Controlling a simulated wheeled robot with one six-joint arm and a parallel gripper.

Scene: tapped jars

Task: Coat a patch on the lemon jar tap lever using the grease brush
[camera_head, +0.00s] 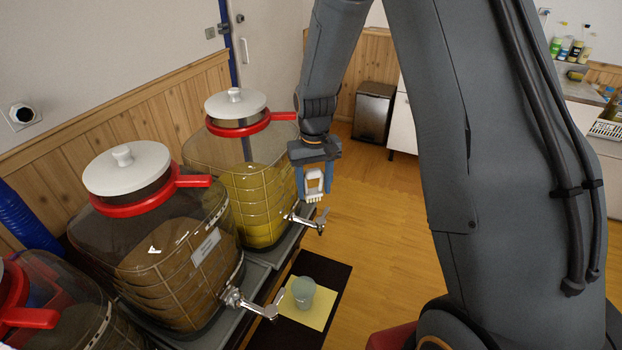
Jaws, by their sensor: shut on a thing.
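My gripper (313,186) is shut on the grease brush (315,183), a white-bodied brush with pale bristles pointing down. The jar with yellow liquid (255,200), which looks like the lemon jar, stands at the back under a white lid and red collar. Its metal tap sticks out to the right, with a grey tap lever (321,219) at the end. The bristles are just above and slightly left of the lever. I cannot tell whether they touch it. No grease patch can be made out at this size.
A jar of brownish liquid (150,265) with its own tap (250,302) stands nearer, and another red-collared jar (50,305) is at lower left. A cup (303,291) stands on a yellow sheet (318,318) below the taps. Open wooden floor (385,240) lies to the right.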

